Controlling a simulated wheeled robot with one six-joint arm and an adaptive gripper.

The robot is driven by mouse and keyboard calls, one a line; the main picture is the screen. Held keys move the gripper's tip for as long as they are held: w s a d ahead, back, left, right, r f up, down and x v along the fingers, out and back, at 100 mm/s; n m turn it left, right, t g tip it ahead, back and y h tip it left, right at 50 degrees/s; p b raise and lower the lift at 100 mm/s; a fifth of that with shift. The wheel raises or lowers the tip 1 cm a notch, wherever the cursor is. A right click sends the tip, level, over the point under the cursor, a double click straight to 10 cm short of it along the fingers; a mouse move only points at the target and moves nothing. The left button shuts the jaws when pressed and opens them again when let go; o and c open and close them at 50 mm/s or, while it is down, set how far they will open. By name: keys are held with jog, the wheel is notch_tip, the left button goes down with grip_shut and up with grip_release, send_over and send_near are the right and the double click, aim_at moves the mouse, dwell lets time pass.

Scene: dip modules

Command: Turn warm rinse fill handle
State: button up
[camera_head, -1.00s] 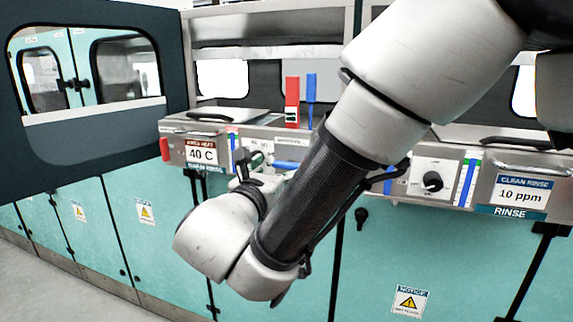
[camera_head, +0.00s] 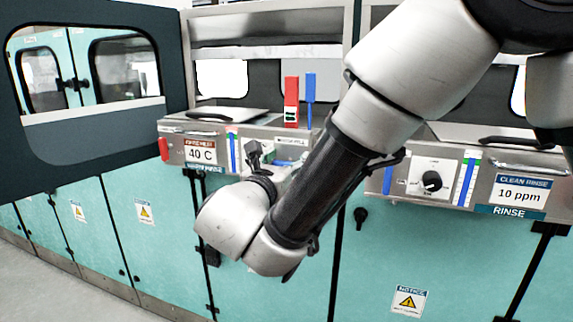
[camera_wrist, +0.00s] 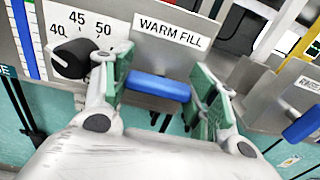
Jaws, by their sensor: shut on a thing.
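The warm rinse fill handle is a blue bar (camera_wrist: 158,88) below the "WARM FILL" label (camera_wrist: 174,33) in the wrist view. My gripper (camera_wrist: 164,84) is shut on this blue bar, with a green-padded finger at each end of it. The bar lies nearly level, tilted slightly in the picture. In the head view my gripper (camera_head: 262,160) is at the front panel of the warm rinse module, partly hidden by my wrist and arm.
A black dial (camera_wrist: 72,58) sits just left of my gripper, and another blue handle (camera_wrist: 303,124) is at the right. A "40 C" display (camera_head: 201,154) is on the panel's left. The rinse module (camera_head: 478,190) stands to the right; teal cabinets (camera_head: 150,235) are below.

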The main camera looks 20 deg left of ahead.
jog(key=shift+m, duration=0.4)
jog(key=m, duration=0.3)
jog(key=shift+m, duration=0.3)
jog(key=m, duration=0.4)
jog(key=shift+d+m, duration=0.1)
jog(key=shift+m, duration=0.2)
jog(key=m, duration=0.4)
jog(key=shift+f+m, duration=0.1)
jog(key=shift+m, duration=0.2)
jog(key=shift+d+f+m, duration=0.1)
jog(key=shift+m, duration=2.1)
jog(key=o, duration=1)
jog(key=shift+o, duration=0.2)
